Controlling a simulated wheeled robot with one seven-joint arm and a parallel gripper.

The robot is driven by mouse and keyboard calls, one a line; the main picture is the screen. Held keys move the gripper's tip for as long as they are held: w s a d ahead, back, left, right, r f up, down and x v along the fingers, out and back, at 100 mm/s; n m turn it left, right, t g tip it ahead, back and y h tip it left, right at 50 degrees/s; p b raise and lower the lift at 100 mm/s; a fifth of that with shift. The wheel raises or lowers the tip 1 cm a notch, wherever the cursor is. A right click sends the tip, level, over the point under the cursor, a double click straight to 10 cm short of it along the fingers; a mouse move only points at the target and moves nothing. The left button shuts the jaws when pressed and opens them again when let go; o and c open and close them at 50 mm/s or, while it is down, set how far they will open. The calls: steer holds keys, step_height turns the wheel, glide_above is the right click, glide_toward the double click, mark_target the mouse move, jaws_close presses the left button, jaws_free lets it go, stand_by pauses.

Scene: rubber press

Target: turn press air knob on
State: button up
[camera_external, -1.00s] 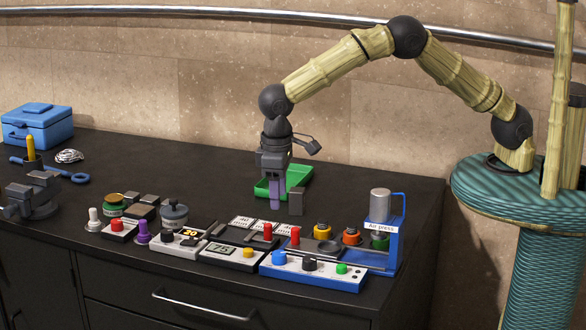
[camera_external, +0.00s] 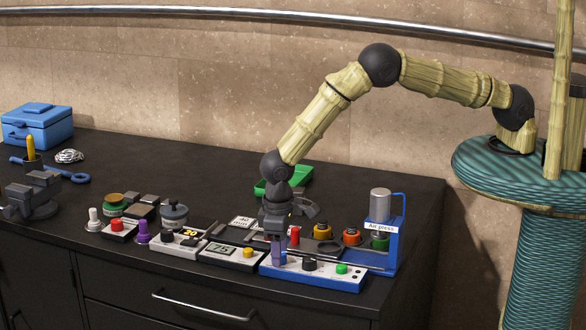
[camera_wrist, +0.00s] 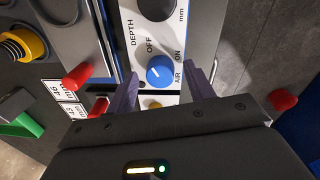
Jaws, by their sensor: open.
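The air knob is the blue round knob (camera_wrist: 160,71) on the white front panel of the press (camera_external: 322,274). My gripper (camera_wrist: 165,80) is open, with one purple-grey finger on each side of the knob and gaps between. In the external view my gripper (camera_external: 279,254) points down over the left end of the panel and mostly hides the knob. I cannot tell how far the fingertips are above the panel.
A black depth knob (camera_external: 309,264) and a green button (camera_external: 342,269) sit to the right on the panel. A red knob (camera_external: 295,236) stands close behind my gripper. The grey press cylinder (camera_external: 380,205) rises at the right. A meter box (camera_external: 229,257) sits at the left.

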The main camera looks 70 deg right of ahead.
steer(key=shift+c, duration=0.2)
steer(key=c, duration=0.9)
steer(key=shift+c, duration=0.2)
